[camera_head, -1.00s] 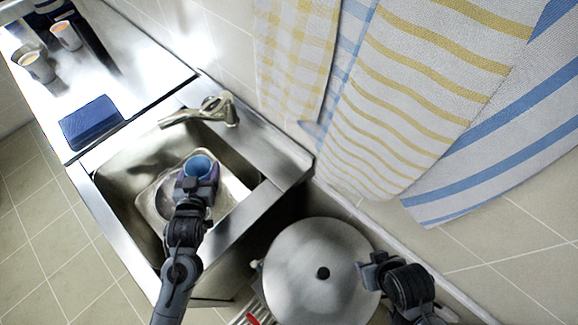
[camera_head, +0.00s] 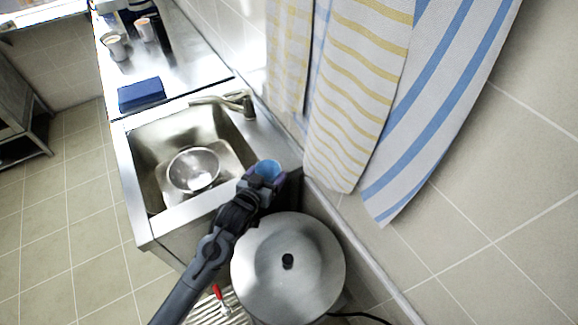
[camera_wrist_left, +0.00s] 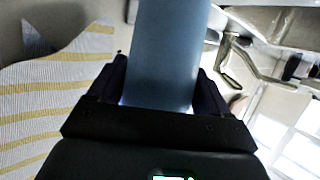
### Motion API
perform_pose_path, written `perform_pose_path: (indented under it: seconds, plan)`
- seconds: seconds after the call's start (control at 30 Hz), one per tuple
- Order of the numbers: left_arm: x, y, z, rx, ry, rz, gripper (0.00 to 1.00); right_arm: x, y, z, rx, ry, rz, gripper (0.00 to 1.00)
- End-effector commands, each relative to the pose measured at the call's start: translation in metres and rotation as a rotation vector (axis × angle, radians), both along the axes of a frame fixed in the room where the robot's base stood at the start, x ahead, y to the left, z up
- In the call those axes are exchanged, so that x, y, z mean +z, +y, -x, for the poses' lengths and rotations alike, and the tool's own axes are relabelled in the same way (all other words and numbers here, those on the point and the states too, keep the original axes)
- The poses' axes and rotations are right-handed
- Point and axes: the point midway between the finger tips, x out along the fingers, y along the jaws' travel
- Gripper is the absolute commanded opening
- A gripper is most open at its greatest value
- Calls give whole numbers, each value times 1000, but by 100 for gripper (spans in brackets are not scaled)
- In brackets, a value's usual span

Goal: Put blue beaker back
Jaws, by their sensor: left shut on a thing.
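The blue beaker (camera_head: 268,168) is in my left gripper (camera_head: 264,180), near the right end of the sink and just behind the pot. In the left wrist view the beaker (camera_wrist_left: 165,50) stands between the two dark fingers (camera_wrist_left: 160,90), which are shut on it. The gripper hides its lower part in the head view. My right gripper is not in view.
A large lidded pot (camera_head: 288,262) stands right of the sink. A metal bowl (camera_head: 194,170) lies in the sink (camera_head: 150,150). A blue box (camera_head: 141,94), cups (camera_head: 115,46) and a dark bottle (camera_head: 160,34) stand on the counter. Striped towels (camera_head: 355,90) hang on the wall.

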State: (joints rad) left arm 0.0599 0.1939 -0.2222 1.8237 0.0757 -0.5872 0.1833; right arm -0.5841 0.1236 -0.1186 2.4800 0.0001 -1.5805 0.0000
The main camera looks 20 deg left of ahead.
Motion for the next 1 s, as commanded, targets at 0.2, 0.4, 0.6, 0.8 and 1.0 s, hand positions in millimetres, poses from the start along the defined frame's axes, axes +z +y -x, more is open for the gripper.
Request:
perform_pose_path:
  seconds: [0.2, 0.4, 0.6, 0.8, 1.0]
  plan:
    - [20, 4, -54, -65, -5, -1, 49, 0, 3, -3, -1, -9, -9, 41]
    - [44, 8, -102, -138, -2, 2, 49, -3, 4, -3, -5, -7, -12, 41]
    - [65, 11, -129, -190, 0, 6, 49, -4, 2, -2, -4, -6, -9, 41]
    - [59, 11, -138, -212, 6, 7, 49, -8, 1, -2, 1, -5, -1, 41]
    - [27, 11, -139, -215, 7, 8, 49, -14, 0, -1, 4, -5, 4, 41]
